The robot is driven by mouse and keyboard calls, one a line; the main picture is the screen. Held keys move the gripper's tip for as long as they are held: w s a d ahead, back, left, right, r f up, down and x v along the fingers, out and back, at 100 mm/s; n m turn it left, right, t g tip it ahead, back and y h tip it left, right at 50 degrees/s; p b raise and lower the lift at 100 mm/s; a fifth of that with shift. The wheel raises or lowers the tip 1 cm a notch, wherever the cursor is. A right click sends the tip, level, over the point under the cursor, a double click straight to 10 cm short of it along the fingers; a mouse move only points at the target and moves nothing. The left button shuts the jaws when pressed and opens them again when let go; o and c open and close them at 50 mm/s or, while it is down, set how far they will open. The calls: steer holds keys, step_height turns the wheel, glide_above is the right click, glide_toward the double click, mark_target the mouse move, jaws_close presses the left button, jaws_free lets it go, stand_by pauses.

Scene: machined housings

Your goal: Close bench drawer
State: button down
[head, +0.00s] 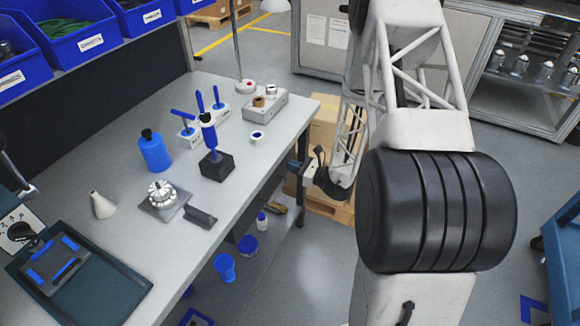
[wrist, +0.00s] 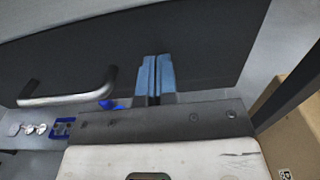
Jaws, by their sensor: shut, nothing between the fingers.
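A dark panel with a silver bar handle (wrist: 70,95), which looks like the bench drawer front (wrist: 200,50), fills much of the wrist view. My gripper (wrist: 157,62) is shut and empty, its blue-grey fingers together in front of the panel, to the right of the handle. I cannot tell whether the fingertips touch the panel. In the head view my gripper (head: 294,164) is beside the right edge of the grey bench (head: 110,215). The drawer front is not clearly visible in the head view, so how far the drawer stands out cannot be told.
Blue cups (head: 225,266) sit lower, beside the bench. A cardboard box (head: 325,130) on a pallet stands close behind my gripper.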

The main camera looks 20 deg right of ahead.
steer(key=v, duration=1.3)
steer(key=shift+s, duration=0.1)
steer(key=shift+a+r, duration=0.1)
stand_by(0.4)
steer(key=s+a+r+n+g, duration=0.4)
steer(key=a+r+n+g, duration=0.3)
steer(key=r, duration=0.3)
steer(key=s+a+r+n+g, duration=0.5)
steer(key=a+r+n, duration=0.2)
steer(key=a+r, duration=0.15)
steer(key=s+a+r+n+t+h, duration=0.1)
steer(key=s+r+n+h, duration=1.1)
steer(key=s+r, duration=0.6)
steer(key=shift+s+r+n+t+h, duration=0.15)
steer(key=shift+s+n+t+h, duration=0.25)
steer(key=shift+s+h, duration=0.15)
